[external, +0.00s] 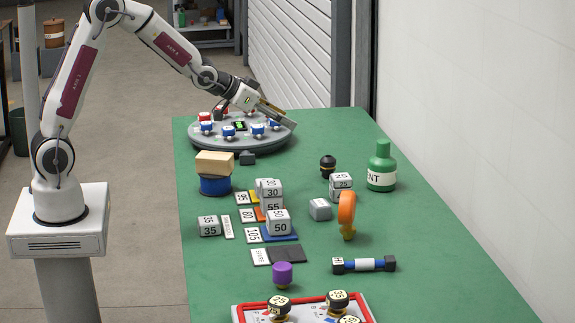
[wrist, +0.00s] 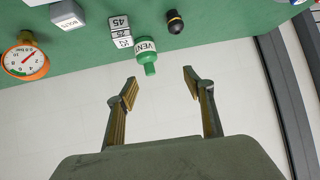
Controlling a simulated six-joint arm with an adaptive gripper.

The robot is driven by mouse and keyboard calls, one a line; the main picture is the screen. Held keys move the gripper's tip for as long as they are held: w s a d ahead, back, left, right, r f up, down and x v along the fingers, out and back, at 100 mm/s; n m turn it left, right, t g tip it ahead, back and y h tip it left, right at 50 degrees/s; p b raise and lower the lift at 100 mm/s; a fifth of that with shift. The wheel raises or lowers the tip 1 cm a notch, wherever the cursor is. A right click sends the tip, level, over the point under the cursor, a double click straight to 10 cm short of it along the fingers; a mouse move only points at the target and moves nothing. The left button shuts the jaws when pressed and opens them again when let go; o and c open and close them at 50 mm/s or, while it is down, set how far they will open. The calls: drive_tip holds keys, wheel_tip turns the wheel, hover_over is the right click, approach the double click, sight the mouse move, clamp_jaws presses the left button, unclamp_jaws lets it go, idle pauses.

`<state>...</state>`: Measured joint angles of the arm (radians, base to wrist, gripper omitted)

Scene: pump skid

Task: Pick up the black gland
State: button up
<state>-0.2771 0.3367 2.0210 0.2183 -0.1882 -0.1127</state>
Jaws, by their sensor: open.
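The black gland (external: 328,166), a small dark rounded piece with a thin yellow band, sits on the green table near the back right, behind a small stack of numbered blocks. In the wrist view the black gland (wrist: 175,22) is near the top, right of the green bottle and beyond my fingertips. My gripper (external: 289,118) is open and empty, raised near the right edge of the round grey turntable, to the left of and behind the gland. In the wrist view my gripper (wrist: 159,78) shows two spread fingers with nothing between them.
A green bottle (external: 382,168) stands right of the gland, and numbered blocks (external: 341,184) stand in front of it. An orange gauge (external: 347,213) is nearer. The grey turntable (external: 240,145) carries several blue and red pieces. The table between turntable and gland is clear.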

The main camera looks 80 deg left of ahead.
drive_tip(key=w+a+f+t, duration=0.1)
drive_tip(key=w+a+f, duration=0.3)
drive_tip(key=w+f, duration=0.15)
drive_tip(key=t, duration=0.2)
approach(325, 157)
drive_tip(key=x, duration=0.3)
drive_tip(key=shift+w+d, duration=0.2)
drive_tip(key=shift+d, duration=0.1)
drive_tip(key=shift+x, duration=1.3)
drive_tip(key=shift+w+a+f, duration=0.3)
drive_tip(key=shift+w+a, duration=0.05)
drive_tip(key=shift+w, duration=0.35)
drive_tip(key=shift+w+a+f, duration=0.25)
drive_tip(key=shift+w+a, duration=0.1)
drive_tip(key=shift+w, duration=0.35)
drive_tip(key=shift+w+a+f+g, duration=0.1)
drive_tip(key=shift+w+f+g, duration=0.1)
drive_tip(key=shift+w, duration=0.25)
drive_tip(key=shift+w+a+f+g, duration=0.1)
drive_tip(key=shift+w+f, duration=0.1)
drive_tip(key=shift+w, duration=0.25)
